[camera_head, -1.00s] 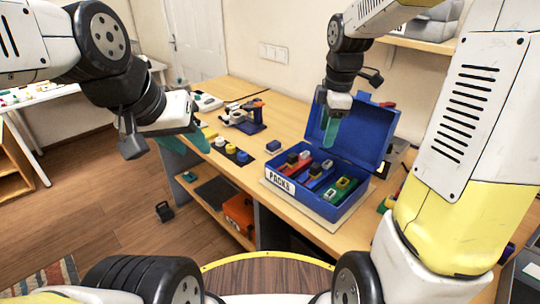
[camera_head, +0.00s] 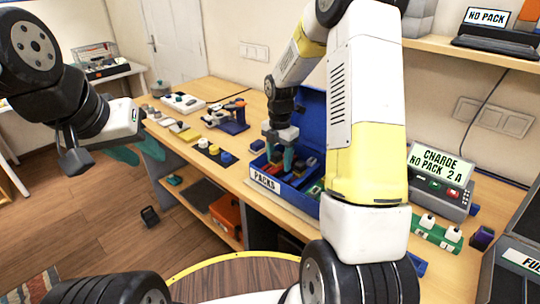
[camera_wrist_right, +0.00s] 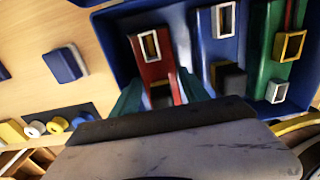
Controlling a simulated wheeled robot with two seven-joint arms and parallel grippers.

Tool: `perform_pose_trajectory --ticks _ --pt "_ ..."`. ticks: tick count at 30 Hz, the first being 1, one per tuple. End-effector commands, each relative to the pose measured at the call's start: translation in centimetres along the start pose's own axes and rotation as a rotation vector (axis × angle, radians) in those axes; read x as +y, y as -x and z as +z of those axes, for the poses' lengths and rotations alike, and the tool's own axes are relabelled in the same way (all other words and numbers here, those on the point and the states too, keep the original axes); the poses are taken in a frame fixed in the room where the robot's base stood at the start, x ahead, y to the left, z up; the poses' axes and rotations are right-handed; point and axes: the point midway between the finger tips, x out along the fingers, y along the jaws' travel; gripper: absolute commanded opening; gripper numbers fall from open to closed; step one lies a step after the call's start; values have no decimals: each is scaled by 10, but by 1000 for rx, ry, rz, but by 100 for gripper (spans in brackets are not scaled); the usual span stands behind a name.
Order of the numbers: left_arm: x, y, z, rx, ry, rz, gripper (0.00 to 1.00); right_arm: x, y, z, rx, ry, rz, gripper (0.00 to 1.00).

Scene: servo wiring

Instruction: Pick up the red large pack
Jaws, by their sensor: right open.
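The red large pack (camera_wrist_right: 150,55) lies in the blue case labelled PACKS, with a pale-framed window on its top. In the head view only a red strip of it (camera_head: 264,179) shows at the case's left. My right gripper (camera_head: 279,158) is open and points down into the case. In the right wrist view its teal fingers (camera_wrist_right: 160,92) stand on either side of the red pack's near end; I cannot tell whether they touch it. My left gripper (camera_head: 136,154) is open and empty, out over the floor left of the bench.
Blue packs (camera_wrist_right: 218,50) and green packs (camera_wrist_right: 275,60) lie right of the red one. The open lid (camera_head: 312,115) stands behind. A small blue block (camera_wrist_right: 65,63) is outside the case. A charger (camera_head: 440,188) reads "CHARGE NO PACK 2 A".

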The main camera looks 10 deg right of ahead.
Motion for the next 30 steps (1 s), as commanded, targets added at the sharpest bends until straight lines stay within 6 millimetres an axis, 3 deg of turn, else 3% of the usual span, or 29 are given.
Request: perform_pose_trajectory --ticks 10,18,30 --pt "0 0 0 0 0 0 36 0 -9 0 -1 -1 1 51" --pt "0 0 0 0 0 0 36 0 -9 0 -1 -1 1 0" --pt "0 0 0 0 0 0 36 1 -4 1 -3 -1 4 0"
